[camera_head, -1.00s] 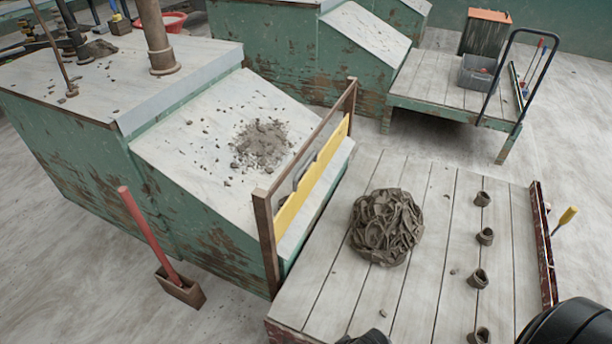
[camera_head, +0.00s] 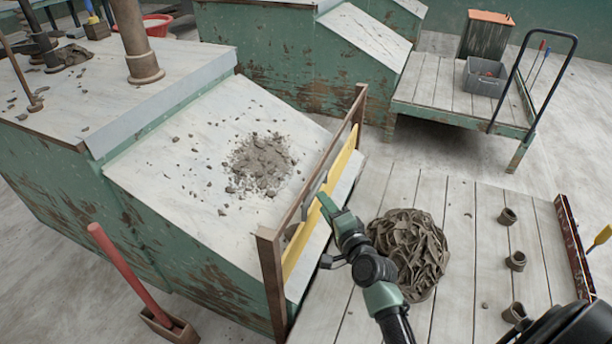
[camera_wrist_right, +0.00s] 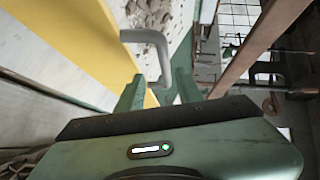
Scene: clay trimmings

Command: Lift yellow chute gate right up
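The yellow chute gate (camera_head: 342,160) stands in a brown frame (camera_head: 270,265) across the low end of the sloping chute (camera_head: 165,160). In the right wrist view the yellow panel (camera_wrist_right: 85,40) is on the left, with a grey bent handle (camera_wrist_right: 146,37) beside it. My right gripper (camera_head: 324,203) is at the gate, near its middle. In the wrist view its fingers (camera_wrist_right: 157,88) are apart, with the handle's end between or just beyond their tips; I cannot tell whether they touch it. My left gripper is out of view.
Clay crumbs (camera_head: 261,163) lie on the chute. A clay heap (camera_head: 425,240) sits on the plank table (camera_head: 455,300) close to my right arm, with small clay pieces (camera_head: 516,261) farther right. A red-handled tool (camera_head: 120,265) stands at lower left. A cart (camera_head: 425,85) is behind.

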